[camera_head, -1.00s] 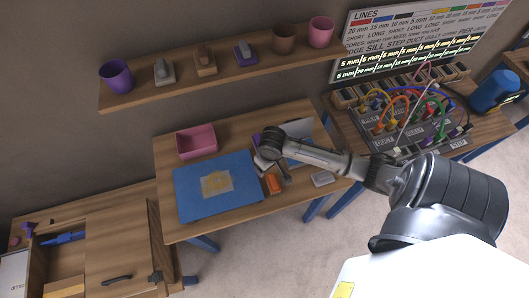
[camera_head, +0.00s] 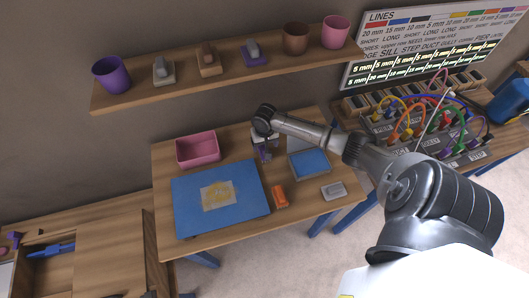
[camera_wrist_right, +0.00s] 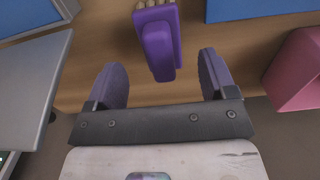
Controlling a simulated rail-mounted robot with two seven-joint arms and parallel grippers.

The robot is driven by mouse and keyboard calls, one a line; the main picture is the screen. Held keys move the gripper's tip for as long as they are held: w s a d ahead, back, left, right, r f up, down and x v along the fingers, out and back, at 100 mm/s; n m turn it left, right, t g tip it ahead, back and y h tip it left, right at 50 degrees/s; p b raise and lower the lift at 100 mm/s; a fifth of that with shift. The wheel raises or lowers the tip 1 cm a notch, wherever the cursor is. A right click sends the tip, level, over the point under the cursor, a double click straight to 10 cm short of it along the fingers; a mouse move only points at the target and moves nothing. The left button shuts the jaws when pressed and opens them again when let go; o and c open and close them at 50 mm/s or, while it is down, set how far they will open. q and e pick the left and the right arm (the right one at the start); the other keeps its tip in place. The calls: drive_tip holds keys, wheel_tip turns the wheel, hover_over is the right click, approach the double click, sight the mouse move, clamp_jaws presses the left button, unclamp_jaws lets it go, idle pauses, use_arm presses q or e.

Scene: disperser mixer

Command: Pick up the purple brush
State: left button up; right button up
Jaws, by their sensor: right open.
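The purple brush (camera_wrist_right: 160,45), with pale bristles at its far end, lies on the wooden table in the right wrist view. My right gripper (camera_wrist_right: 161,80) is open, with its purple-padded fingers on either side of the brush's near end; a gap shows on both sides. I cannot tell the height between fingers and brush. In the head view my right gripper (camera_head: 264,150) is over the table between the pink bin and the blue tray, and the brush is largely hidden by it. My left gripper is not in view.
A pink bin (camera_head: 198,149) stands to the left. A blue mat (camera_head: 250,205), an orange block (camera_head: 279,196) and a grey block (camera_head: 333,190) lie in front. A blue-filled tray (camera_head: 309,163) is at right. A wall shelf (camera_head: 130,97) hangs behind.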

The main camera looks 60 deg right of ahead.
sight(264, 147)
drive_tip(key=shift+f, duration=2.75)
drive_tip(key=shift+a, duration=0.1)
drive_tip(key=shift+c, duration=0.3)
drive_tip(key=c, duration=1)
wheel_tip(264, 147, up, 10)
drive_tip(key=shift+r+p, duration=0.1)
drive_tip(key=shift+p, duration=0.25)
